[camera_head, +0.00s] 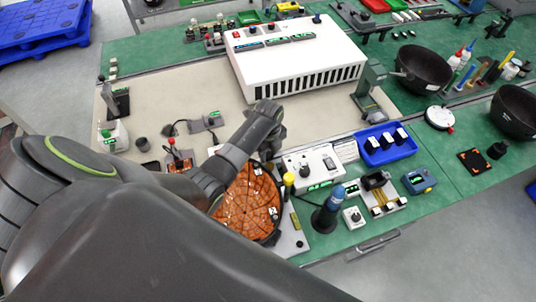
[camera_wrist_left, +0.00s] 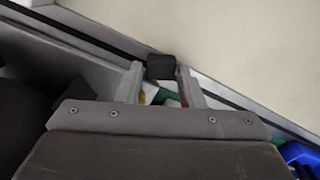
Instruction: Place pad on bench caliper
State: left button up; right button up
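My left gripper (camera_wrist_left: 160,88) has its two pale fingers on either side of a small dark block (camera_wrist_left: 161,67), which appears to be the pad. The block sits between the fingertips with no clear gap, over the edge of a beige surface. In the head view my left gripper (camera_head: 268,112) is over the beige mat, just in front of the white slotted box; its fingertips and the pad are hidden or too small there. I cannot tell for certain which item is the bench caliper. My right gripper is not in view.
A white slotted box (camera_head: 296,60) stands behind the gripper. A green press-like stand (camera_head: 371,92) is to its right. A round orange-brown disc (camera_head: 248,203) lies below my forearm. A blue bin (camera_head: 386,146) and small instruments crowd the front right. The beige mat (camera_head: 165,95) has free room at left.

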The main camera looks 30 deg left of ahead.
pick_arm(q)
jog(key=shift+f, duration=0.15)
jog(key=c, duration=0.7)
